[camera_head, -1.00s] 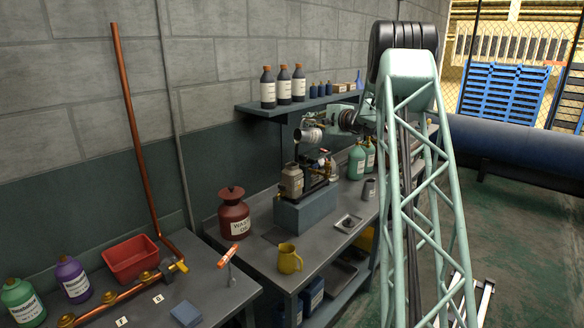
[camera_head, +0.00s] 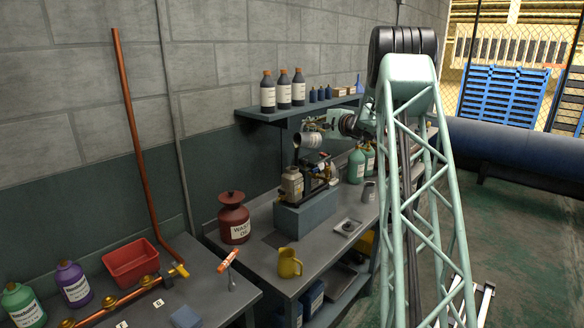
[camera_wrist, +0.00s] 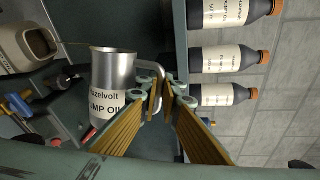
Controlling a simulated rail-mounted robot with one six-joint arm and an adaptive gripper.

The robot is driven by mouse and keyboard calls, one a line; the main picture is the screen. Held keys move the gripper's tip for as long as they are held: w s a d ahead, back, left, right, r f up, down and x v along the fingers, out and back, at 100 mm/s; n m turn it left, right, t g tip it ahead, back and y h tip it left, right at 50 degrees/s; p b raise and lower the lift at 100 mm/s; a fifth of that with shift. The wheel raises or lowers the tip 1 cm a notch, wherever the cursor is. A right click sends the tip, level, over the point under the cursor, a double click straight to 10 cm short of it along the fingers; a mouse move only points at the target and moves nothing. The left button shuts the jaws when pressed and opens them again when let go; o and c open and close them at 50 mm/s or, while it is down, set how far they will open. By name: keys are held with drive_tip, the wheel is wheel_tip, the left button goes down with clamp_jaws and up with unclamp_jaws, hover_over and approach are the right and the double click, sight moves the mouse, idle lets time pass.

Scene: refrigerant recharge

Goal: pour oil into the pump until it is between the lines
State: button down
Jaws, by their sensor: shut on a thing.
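My gripper (camera_wrist: 160,92) is shut on the handle of a metal jug (camera_wrist: 112,72) whose label reads "PUMP OIL". The jug is tipped, and in the head view (camera_head: 311,140) it lies nearly on its side above the pump (camera_head: 292,184). In the wrist view a thin line, which looks like a stream of oil, runs from the jug's rim towards the beige pump body (camera_wrist: 24,48). The pump sits on a blue-grey block (camera_head: 305,214) on the bench. The level lines and the oil level are too small to make out.
A red waste oil can (camera_head: 234,219) and a yellow jug (camera_head: 289,262) stand on the bench. A shelf (camera_head: 262,113) with dark bottles (camera_head: 284,90) is behind the jug. Green bottles (camera_head: 356,165) stand right of the pump. A red bin (camera_head: 131,263) is on the left bench.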

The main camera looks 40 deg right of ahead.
drive_tip(key=shift+d+r+m+y+p, duration=0.3)
drive_tip(key=shift+d+m+p, duration=0.15)
drive_tip(key=shift+p, duration=1.65)
drive_tip(key=shift+s+d+m+p, duration=0.1)
drive_tip(key=shift+d+m+p, duration=0.3)
drive_tip(key=shift+d+m, duration=0.3)
drive_tip(key=shift+r+y, duration=0.2)
drive_tip(key=shift+y, duration=0.1)
drive_tip(key=shift+d+m+p, duration=0.1)
drive_tip(key=shift+m+p, duration=0.15)
drive_tip(key=shift+p, duration=0.05)
drive_tip(key=shift+d+r+m+p, duration=0.3)
drive_tip(key=shift+r+m+p, duration=0.15)
drive_tip(key=shift+r, duration=0.1)
drive_tip(key=shift+d+m, duration=0.25)
drive_tip(key=shift+m, duration=0.4)
